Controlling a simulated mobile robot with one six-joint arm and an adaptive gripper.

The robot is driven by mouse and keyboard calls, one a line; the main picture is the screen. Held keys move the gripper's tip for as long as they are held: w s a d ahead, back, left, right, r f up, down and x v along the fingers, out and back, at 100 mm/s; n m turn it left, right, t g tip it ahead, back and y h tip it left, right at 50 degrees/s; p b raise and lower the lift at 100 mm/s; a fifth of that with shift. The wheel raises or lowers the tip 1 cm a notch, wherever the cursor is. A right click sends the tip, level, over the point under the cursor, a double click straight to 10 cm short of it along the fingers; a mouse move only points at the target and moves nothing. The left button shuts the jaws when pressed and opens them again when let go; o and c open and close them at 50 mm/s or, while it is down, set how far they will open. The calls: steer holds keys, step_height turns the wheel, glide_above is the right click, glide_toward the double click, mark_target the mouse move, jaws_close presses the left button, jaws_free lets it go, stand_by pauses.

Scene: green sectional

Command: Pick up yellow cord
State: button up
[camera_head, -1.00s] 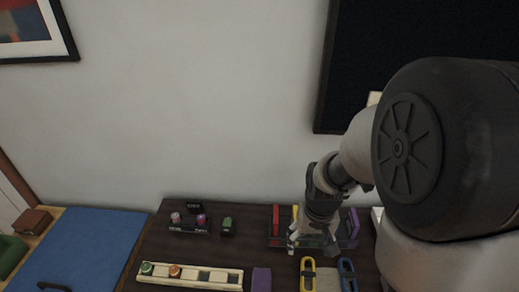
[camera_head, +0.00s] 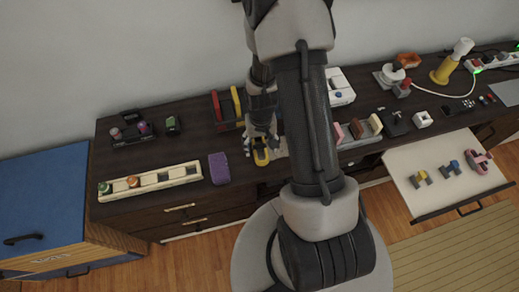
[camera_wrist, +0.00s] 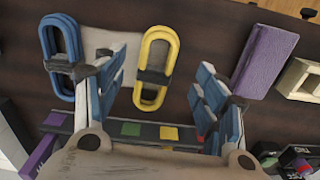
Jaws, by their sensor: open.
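The yellow cord (camera_wrist: 147,94) is a coiled oval loop with a dark band around its middle. In the wrist view it lies on the dark tabletop, partly over a pale patch, between the two spread fingers of my gripper (camera_wrist: 158,82). The gripper is open and empty, with blue-padded fingers on either side of the cord. In the head view my gripper (camera_head: 262,138) is directly over the yellow cord (camera_head: 261,157), hiding part of it. I cannot tell the exact height gap.
A similar blue cord (camera_wrist: 62,52) lies left of the yellow one, just outside the left finger. A purple block (camera_wrist: 264,61) lies to the right. A rack (camera_wrist: 184,134) with coloured squares stands close by. In the head view a long cream tray (camera_head: 150,184) lies left.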

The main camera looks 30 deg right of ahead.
mark_target(261, 154)
steer(key=f, duration=0.2)
steer(key=f+b, duration=0.1)
steer(key=f, duration=0.1)
steer(key=f+b, duration=0.1)
steer(key=f, duration=0.1)
steer(key=shift+s, duration=0.25)
steer(key=shift+r, duration=0.1)
steer(key=shift+c, duration=0.4)
steer(key=c, duration=1.1)
